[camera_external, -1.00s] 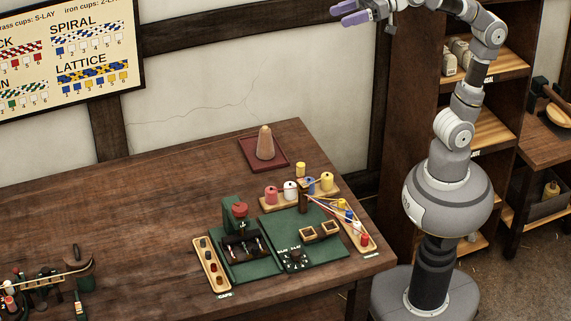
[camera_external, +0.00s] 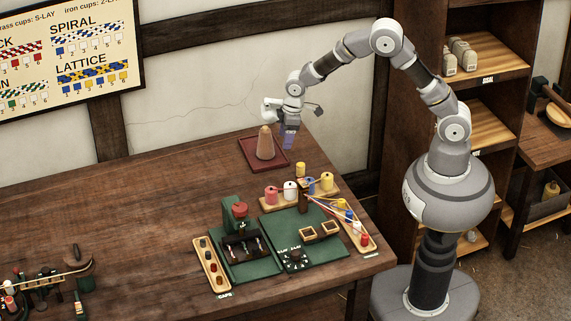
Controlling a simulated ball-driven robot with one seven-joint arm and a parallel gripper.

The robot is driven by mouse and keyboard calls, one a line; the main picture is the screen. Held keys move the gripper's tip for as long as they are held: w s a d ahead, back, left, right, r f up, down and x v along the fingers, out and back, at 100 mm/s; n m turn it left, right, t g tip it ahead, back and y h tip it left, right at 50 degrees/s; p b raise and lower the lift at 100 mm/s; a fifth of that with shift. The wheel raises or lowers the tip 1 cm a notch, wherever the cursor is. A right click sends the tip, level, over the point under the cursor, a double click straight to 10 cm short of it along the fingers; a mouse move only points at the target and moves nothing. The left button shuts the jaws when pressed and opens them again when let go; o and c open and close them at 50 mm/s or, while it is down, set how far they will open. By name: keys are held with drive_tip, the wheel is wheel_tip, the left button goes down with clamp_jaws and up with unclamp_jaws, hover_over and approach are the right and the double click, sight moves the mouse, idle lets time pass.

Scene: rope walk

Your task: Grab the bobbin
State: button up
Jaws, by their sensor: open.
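My gripper (camera_external: 289,143) hangs above the back of the table with its purple fingers pointing down. It is open, and nothing shows between the fingers. A lone yellow bobbin (camera_external: 300,170) stands below and slightly right of it, behind a wooden rack. On that rack are a red bobbin (camera_external: 271,195), a white one (camera_external: 290,191), a blue one (camera_external: 310,186) and a larger yellow one (camera_external: 327,181). Smaller bobbins with threads sit on a slanted wooden strip (camera_external: 356,228) at the right. The picture does not show which bobbin is meant.
A brown cone (camera_external: 265,143) stands on a dark red tray (camera_external: 250,160) close left of my gripper. Green boards with a small press (camera_external: 240,225) and square wooden cups (camera_external: 318,232) lie in front. A cap tray (camera_external: 212,266) is at their left. The table's left middle is clear.

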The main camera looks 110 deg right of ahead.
drive_tip(key=g+y, duration=0.1)
drive_tip(key=g, duration=0.1)
hover_over(300, 165)
wheel_tip(300, 165, down, 9)
drive_tip(key=shift+a, duration=0.15)
drive_tip(key=f+b, duration=0.1)
drive_tip(key=f, duration=0.1)
drive_tip(key=f+b, duration=0.1)
drive_tip(key=f, duration=0.1)
drive_tip(key=f+b, duration=0.1)
drive_tip(key=f, duration=0.2)
drive_tip(key=shift+d+f, duration=0.1)
drive_tip(key=shift+d, duration=0.15)
drive_tip(key=c, duration=1.1)
